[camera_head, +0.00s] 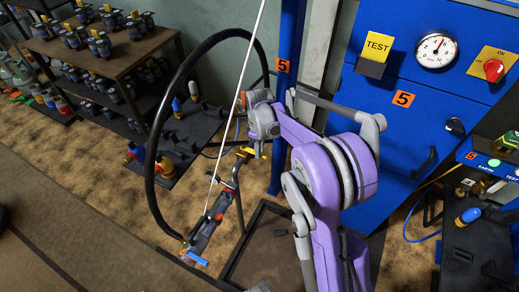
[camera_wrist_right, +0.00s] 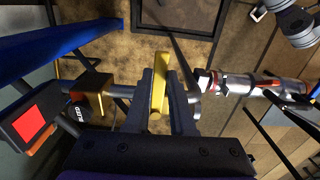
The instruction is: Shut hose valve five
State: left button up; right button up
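The yellow valve handle (camera_wrist_right: 159,88) is between the two dark fingers of my right gripper (camera_wrist_right: 161,75) in the right wrist view. The fingertips are close against it on both sides and look shut on it. In the head view the yellow handle (camera_head: 246,151) is small, just below my right gripper (camera_head: 262,142), which is partly hidden by its own wrist. The valve sits on a grey pipe (camera_wrist_right: 124,91) beside the blue post (camera_head: 287,40), which bears an orange 5 label (camera_head: 283,66). My left gripper is not in view.
A black hose (camera_head: 150,150) loops left of the post, near a hanging metal nozzle piece (camera_head: 212,222). A thin pale line (camera_head: 245,60) crosses in front. A blue cabinet (camera_head: 375,150) with a gauge (camera_head: 437,51) stands right. A shelf (camera_head: 100,62) of fittings stands back left.

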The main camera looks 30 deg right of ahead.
jog(key=o, duration=0.5)
jog(key=shift+c, duration=0.2)
notch_tip(320, 180, up, 11)
jog(key=p, duration=0.1)
dwell(0.4)
jog(key=s+a+r+m+t+p, duration=0.25)
jog(key=s+a+r+p, duration=0.35)
jog(key=s+a, duration=0.45)
jog(key=s+a+m+t+p, duration=0.3)
jog(key=s+a, duration=0.2)
jog(key=s, duration=0.7)
jog(key=shift+s+r+m, duration=0.2)
jog(key=shift+r+m, duration=0.05)
jog(key=shift+m, duration=0.1)
